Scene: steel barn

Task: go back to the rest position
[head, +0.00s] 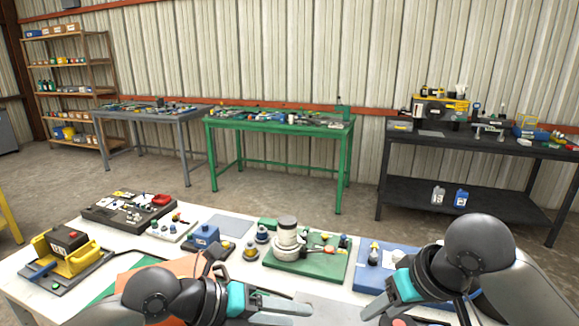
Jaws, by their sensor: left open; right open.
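A green bench (279,121), a black bench (545,150) and shelves (68,90) stand behind, across open floor.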

